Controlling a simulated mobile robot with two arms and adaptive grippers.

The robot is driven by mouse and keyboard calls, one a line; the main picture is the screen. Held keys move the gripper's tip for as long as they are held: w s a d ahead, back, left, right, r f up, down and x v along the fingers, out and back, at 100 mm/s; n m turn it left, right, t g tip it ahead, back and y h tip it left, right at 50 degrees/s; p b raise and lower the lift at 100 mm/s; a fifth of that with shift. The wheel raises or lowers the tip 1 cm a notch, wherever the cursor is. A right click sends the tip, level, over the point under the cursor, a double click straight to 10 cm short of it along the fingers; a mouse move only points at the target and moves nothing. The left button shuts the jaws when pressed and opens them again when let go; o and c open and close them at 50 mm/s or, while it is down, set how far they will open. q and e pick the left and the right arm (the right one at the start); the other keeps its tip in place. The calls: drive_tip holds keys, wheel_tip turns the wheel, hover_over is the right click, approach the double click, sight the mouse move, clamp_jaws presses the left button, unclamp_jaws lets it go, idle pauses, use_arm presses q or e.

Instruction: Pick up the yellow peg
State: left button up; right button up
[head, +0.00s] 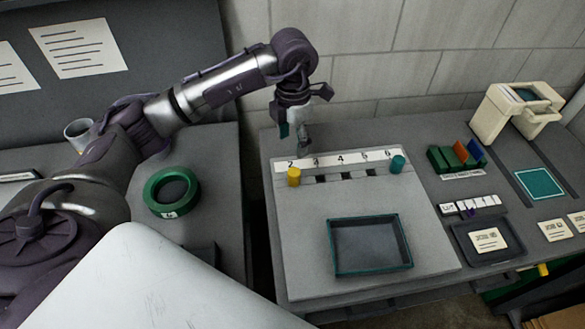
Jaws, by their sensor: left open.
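The yellow peg (294,177) stands upright at the left end of a numbered row on the grey bench, just below the label 2. My left gripper (294,143) is open and points down above the back left of the bench, behind and above the yellow peg and apart from it. Nothing shows between its fingers. A teal peg (397,164) stands at the right end of the same row, near the label 6. My right gripper is not in view.
Dark empty slots lie between the two pegs. A teal-rimmed tray (370,272) sits in front of the row. To the right are colored blocks (456,155), a dark tray (506,250) and a beige machine (516,110). A green ring (156,204) lies on the left bench.

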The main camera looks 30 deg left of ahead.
use_arm(q)
drive_tip(key=p, duration=0.1)
hover_over(294, 172)
wheel_tip(294, 172, down, 6)
drive_tip(key=shift+a+r, duration=0.1)
drive_tip(key=shift+r, duration=0.05)
drive_tip(key=shift+f, duration=0.3)
drive_tip(key=shift+f+p, duration=0.3)
wheel_tip(294, 172, down, 4)
drive_tip(key=shift+f+p, duration=0.15)
drive_tip(key=shift+p, duration=0.9)
drive_tip(key=shift+f, duration=0.25)
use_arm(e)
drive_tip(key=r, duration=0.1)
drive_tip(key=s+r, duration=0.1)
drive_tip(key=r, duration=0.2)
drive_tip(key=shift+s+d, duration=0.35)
use_arm(q)
drive_tip(key=shift+c, duration=0.7)
clamp_jaws()
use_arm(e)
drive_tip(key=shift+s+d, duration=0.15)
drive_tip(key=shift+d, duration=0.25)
